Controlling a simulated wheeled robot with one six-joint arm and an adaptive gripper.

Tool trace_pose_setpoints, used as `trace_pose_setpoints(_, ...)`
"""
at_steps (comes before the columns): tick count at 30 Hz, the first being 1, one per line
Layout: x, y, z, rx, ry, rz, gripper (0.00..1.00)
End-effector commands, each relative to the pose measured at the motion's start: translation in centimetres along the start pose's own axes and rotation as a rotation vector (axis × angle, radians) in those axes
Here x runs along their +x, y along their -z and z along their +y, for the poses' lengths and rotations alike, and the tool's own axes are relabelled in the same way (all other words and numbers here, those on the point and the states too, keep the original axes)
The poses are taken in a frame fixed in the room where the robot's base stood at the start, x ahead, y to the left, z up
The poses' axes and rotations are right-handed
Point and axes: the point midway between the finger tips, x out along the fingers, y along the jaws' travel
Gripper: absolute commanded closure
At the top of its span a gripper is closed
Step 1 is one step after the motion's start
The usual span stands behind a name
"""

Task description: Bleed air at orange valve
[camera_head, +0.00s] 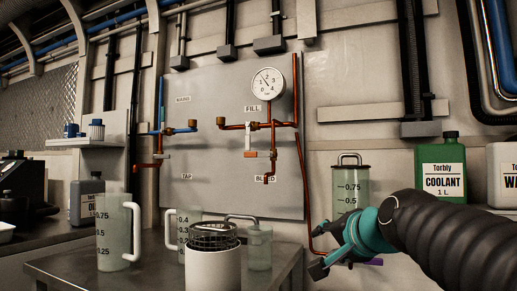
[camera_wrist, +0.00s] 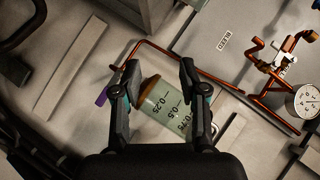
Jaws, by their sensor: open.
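The bleed valve with its orange and white handle (camera_head: 250,153) is on the grey panel beside the BLEED label (camera_head: 265,178). In the wrist view the valve (camera_wrist: 288,58) is at the upper right, away from my fingers.
A round gauge (camera_head: 267,85) sits above the copper pipes. A bent copper pipe (camera_head: 308,200) runs down close to my gripper. A green coolant bottle (camera_head: 442,170) stands at the right. The metal table (camera_head: 60,266) holds jugs (camera_head: 112,232) and a white container (camera_head: 213,268).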

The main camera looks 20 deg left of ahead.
Motion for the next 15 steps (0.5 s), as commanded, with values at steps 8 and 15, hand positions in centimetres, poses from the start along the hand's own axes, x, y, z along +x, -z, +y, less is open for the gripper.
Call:
trace_pose_setpoints(8,4.0,3.0,-18.0,0.358,0.322,-0.024,0.57)
trace_pose_setpoints(15,4.9,3.4,-22.5,0.476,0.411,-0.047,0.57)
